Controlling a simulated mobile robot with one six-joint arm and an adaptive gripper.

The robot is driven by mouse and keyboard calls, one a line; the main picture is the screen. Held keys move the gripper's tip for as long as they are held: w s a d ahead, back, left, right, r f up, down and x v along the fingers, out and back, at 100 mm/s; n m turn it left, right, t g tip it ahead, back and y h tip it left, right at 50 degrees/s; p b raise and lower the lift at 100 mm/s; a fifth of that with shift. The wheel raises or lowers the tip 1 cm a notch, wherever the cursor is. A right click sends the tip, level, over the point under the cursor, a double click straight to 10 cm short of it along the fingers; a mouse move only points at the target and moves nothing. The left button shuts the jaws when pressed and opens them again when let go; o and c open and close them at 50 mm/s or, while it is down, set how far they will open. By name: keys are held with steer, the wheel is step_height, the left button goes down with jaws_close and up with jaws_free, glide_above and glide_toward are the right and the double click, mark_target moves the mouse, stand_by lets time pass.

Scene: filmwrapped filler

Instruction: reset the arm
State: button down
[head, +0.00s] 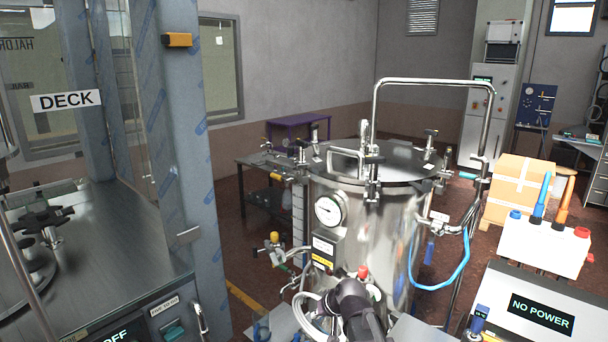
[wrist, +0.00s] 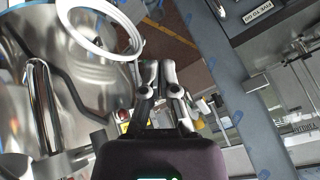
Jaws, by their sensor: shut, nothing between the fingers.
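My gripper (wrist: 159,72) shows in the wrist view with its two fingers close together, shut and empty. It is beside the shiny steel tank, whose curved wall (wrist: 100,80) fills the left of that view. In the head view a dark part of my arm (head: 354,305) is low in front of the tank (head: 390,225); the fingers cannot be made out there.
The tank carries a dial gauge (head: 330,209), valves and a blue hose (head: 440,287). A steel cabinet marked DECK (head: 110,235) with a blue-grey post (head: 185,150) stands left. A NO POWER unit (head: 540,312) and a cardboard box (head: 518,187) stand right. Reddish floor shows behind.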

steer(key=s+d+f+g+h+b, duration=0.1)
steer(key=s+d+f+g+h, duration=0.1)
steer(key=s+d, duration=0.4)
steer(key=s+d+f+m+g+h+b, duration=0.1)
steer(key=s+d+f+g+h+b, duration=0.1)
steer(key=s+d+f, duration=0.3)
steer(key=s+d+g+h, duration=0.1)
steer(key=s+d, duration=0.1)
steer(key=s, duration=0.2)
steer(key=shift+s+m, duration=0.2)
steer(key=shift+m, duration=0.1)
steer(key=shift+d+f, duration=0.1)
stand_by(6.1)
